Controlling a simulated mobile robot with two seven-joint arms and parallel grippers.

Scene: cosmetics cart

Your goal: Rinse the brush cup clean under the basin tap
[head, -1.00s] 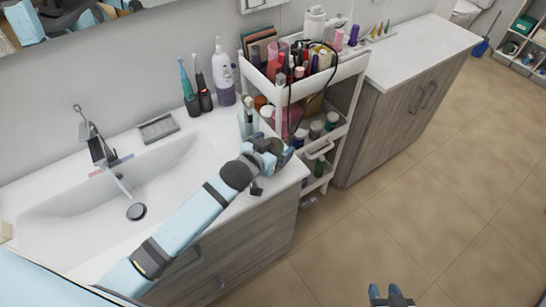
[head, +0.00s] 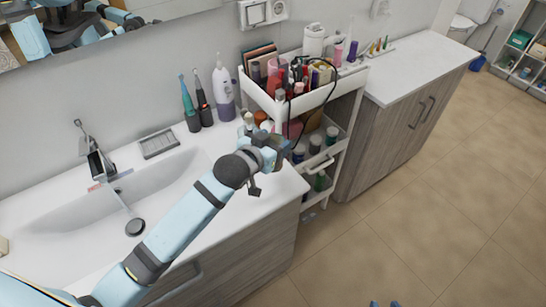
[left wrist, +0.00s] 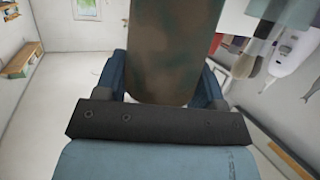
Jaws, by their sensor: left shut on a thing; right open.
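My left gripper (head: 268,152) is above the right end of the counter, beside the cart. It is shut on the brush cup, which shows in the left wrist view (left wrist: 163,50) as a cup with brown and greenish stains between the fingers. In the head view the cup is mostly hidden by the gripper. The basin (head: 60,225) is to the left, with a chrome tap (head: 95,158) over it. A thin pale streak, perhaps running water, leads toward the dark drain (head: 135,228). Only the fingertips of my right gripper (head: 385,303) show at the bottom edge, apart and empty.
A white cart (head: 325,92) full of cosmetics stands close to the right of my left gripper. Electric toothbrushes (head: 190,110) and a white-purple bottle (head: 223,95) stand at the back wall. A grey soap dish (head: 158,143) lies behind the basin.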

